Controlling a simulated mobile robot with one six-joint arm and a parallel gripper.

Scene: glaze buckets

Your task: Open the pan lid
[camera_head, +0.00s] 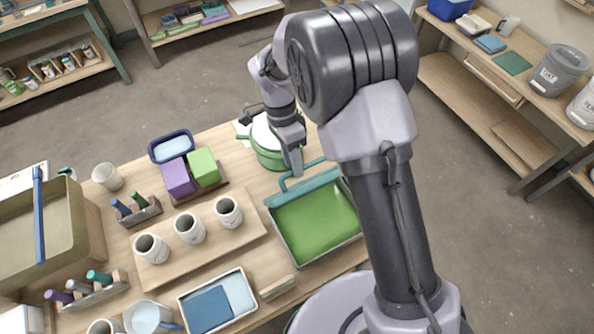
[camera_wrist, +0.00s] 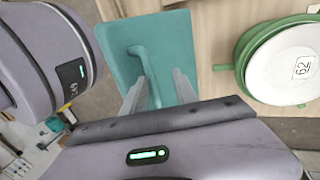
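The pan is a shallow rectangular tray with a green inside (camera_head: 315,225) and a pale rim, at the table's right end. Its teal lid (camera_head: 302,190) stands raised along the pan's far edge, so the green inside shows. A teal bar handle (camera_head: 287,184) sticks out from the lid. The wrist view shows the lid's flat face (camera_wrist: 178,45) and the handle (camera_wrist: 150,75). My gripper (camera_wrist: 158,82) is open, with its fingers either side of the handle and visible gaps between. In the head view my gripper (camera_head: 296,163) is beside the lid, partly hiding it.
A green pot (camera_head: 268,157) with a white lid (camera_wrist: 285,65) stands just behind the pan. Purple (camera_head: 178,178) and green (camera_head: 204,167) blocks and a board (camera_head: 160,268) with cups are left of the pan. Open floor (camera_head: 500,225) lies right of the table.

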